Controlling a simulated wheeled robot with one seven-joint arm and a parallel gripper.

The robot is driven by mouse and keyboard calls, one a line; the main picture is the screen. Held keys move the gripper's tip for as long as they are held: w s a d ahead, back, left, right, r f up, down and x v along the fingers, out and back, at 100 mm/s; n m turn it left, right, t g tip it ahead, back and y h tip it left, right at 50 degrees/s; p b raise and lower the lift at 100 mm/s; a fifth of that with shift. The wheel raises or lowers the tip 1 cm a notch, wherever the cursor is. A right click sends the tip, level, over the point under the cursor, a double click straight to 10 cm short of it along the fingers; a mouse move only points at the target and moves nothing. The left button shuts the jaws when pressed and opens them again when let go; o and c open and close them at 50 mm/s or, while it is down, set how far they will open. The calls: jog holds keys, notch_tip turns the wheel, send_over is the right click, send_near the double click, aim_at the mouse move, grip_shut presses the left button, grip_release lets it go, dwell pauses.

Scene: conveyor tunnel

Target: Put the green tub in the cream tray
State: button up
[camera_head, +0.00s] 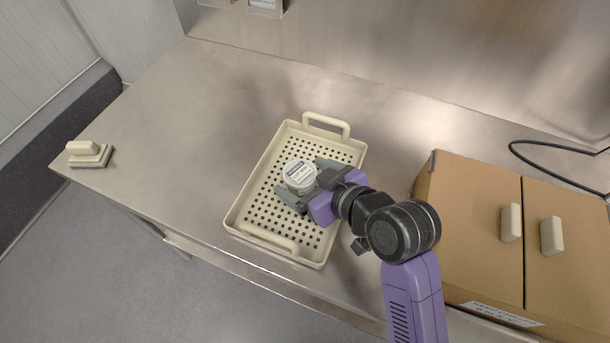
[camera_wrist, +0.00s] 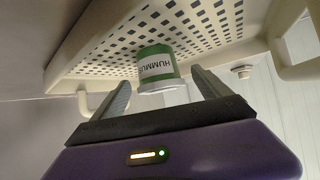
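The green tub (camera_head: 299,176) has a white lid and stands upright in the cream tray (camera_head: 250,192), near the middle of its perforated floor. In the wrist view the green tub (camera_wrist: 155,65) appears upside down, its base against the floor of the cream tray (camera_wrist: 90,52) and its label reading HUMMUS. My gripper (camera_head: 301,176) reaches in from the right with its two grey fingers on either side of the tub. In the wrist view my gripper (camera_wrist: 160,78) is open, with gaps between both fingers and the tub.
A cardboard box (camera_head: 470,220) with two cream handles stands right of the tray, close to my arm. A cream handled block (camera_head: 90,154) lies at the table's left end. A black cable (camera_head: 545,172) lies at the back right.

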jog(key=shift+r, duration=0.2)
jog(key=v, duration=1.2)
jog(key=shift+s+f, duration=0.1)
jog(key=shift+f, duration=0.05)
